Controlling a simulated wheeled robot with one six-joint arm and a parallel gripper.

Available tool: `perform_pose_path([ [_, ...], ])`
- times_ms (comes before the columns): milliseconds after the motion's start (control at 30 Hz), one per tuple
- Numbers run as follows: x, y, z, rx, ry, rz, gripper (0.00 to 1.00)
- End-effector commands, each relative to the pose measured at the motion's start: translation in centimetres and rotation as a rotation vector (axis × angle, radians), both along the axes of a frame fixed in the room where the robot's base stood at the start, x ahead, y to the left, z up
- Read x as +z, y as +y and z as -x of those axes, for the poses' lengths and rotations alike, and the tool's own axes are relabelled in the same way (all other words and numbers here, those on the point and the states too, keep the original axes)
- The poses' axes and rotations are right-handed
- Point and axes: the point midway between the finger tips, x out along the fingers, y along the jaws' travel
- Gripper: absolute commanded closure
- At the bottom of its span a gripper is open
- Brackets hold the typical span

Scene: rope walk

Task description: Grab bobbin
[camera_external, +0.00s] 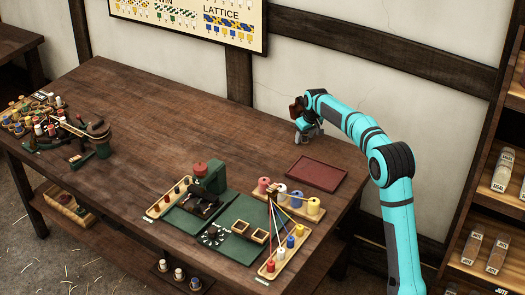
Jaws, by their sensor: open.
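Bobbins of thread stand in several places on the wooden table (130,120). A pink bobbin (264,185), a white bobbin (282,188) and a yellow bobbin (313,206) stand on a wooden tray at the right. Smaller bobbins, among them a red one (270,266) and a blue one (291,241), stand on a tray nearer the front right edge. My gripper (307,135) is open above the back right part of the table, behind the dark red tray and apart from all bobbins. Its fingers are small in this view and nothing shows between them.
The dark red tray (316,174) is empty. A green machine (208,178) and a green board (236,224) stand left of the bobbin trays. Coloured strands run between the trays. More bobbins (38,129) crowd the far left. The table's middle is clear.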

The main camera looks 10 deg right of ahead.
Motion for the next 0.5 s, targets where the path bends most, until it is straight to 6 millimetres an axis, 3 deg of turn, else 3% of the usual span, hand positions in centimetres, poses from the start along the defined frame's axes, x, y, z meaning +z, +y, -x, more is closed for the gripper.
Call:
perform_pose_path([
  [100, 0.05, 0.00, 0.00, 0.000, 0.000, 0.000, 0.48],
  [333, 0.06, -0.02, 0.01, 0.000, 0.000, 0.000, 0.93],
  [500, 0.07, -0.02, 0.01, 0.000, 0.000, 0.000, 0.94],
])
